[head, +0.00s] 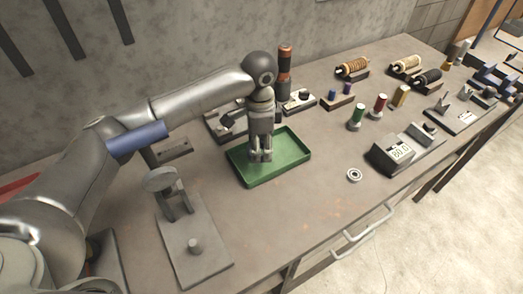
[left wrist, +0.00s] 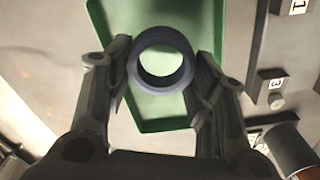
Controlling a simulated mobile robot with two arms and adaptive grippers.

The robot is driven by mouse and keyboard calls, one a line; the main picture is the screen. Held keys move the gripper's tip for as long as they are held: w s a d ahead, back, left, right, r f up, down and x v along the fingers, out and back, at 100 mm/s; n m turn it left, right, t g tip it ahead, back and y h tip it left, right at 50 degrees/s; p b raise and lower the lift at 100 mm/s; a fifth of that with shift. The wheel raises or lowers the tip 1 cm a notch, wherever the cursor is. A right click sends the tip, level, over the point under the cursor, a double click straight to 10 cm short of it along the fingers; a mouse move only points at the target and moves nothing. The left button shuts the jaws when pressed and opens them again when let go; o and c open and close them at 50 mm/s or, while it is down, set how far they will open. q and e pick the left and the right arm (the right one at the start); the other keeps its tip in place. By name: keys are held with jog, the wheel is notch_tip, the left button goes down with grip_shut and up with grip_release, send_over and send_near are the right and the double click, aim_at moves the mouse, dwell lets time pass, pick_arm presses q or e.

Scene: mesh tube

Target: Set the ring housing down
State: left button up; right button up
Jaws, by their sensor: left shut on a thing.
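In the left wrist view a dark blue-grey ring housing (left wrist: 161,87) sits between the two fingers of my left gripper (left wrist: 162,75). The fingers press on it from both sides, and green shows through its round hole. In the head view my left gripper (head: 261,158) points straight down over the green tray (head: 292,163). The ring is hard to make out there, mostly hidden by the fingers. I cannot tell exactly how high it is above the tray floor. The tray also shows in the left wrist view (left wrist: 120,20). My right gripper is not in view.
A small metal bearing (head: 354,175) lies on the table right of the tray. A press-like stand (head: 192,240) is at front left. A display box (head: 391,155), coloured spools (head: 380,104) and fixtures stand to the right and behind. The table front of the tray is clear.

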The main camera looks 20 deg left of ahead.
pick_arm(q)
jog(key=shift+w+d+f, duration=0.15)
jog(key=shift+w+f, duration=0.15)
jog(key=shift+f, duration=0.1)
notch_tip(320, 180, down, 2)
jog(key=shift+f+p, duration=0.15)
jog(key=shift+p, duration=0.4)
jog(key=shift+f, duration=0.4)
jog(key=o, duration=1.2)
jog(key=shift+f, duration=0.1)
